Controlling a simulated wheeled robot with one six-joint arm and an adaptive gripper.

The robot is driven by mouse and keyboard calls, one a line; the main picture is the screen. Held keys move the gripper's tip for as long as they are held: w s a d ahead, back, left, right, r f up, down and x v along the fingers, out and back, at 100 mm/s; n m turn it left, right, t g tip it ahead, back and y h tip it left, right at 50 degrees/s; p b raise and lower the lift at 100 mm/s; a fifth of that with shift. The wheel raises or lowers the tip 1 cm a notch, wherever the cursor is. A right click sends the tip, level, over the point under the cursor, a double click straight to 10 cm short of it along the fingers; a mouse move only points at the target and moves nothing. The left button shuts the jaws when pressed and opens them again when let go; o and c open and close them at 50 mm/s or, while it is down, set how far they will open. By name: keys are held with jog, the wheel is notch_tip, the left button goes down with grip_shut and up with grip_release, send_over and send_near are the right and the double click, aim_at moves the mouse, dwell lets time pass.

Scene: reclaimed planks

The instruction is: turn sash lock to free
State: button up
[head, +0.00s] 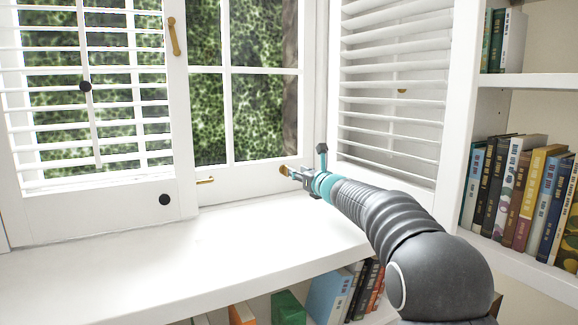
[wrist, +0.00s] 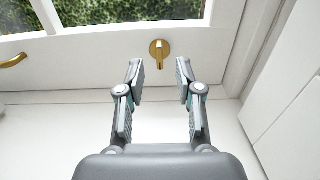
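The brass sash lock (wrist: 159,52) sits on the white bottom rail of the window. It has a round base with a short lever that appears to point straight down in the wrist view. In the head view, the lock (head: 284,170) shows just left of my gripper's tips. My gripper (wrist: 160,74) is open, with one finger on each side of the lock's line and a clear gap between them. The fingertips look just short of the lock; nothing shows between the pads. In the head view, my gripper (head: 298,174) partly overlaps the rail.
A brass pull handle (head: 205,180) is on the rail left of the lock. A taller brass handle (head: 174,36) is on the window frame. The white sill (head: 190,248) below is clear. A louvred shutter (head: 390,90) and bookshelves stand to the right.

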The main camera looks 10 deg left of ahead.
aim_at(286, 171)
jog(key=p+x, duration=0.2)
jog(key=x, duration=0.5)
grip_shut()
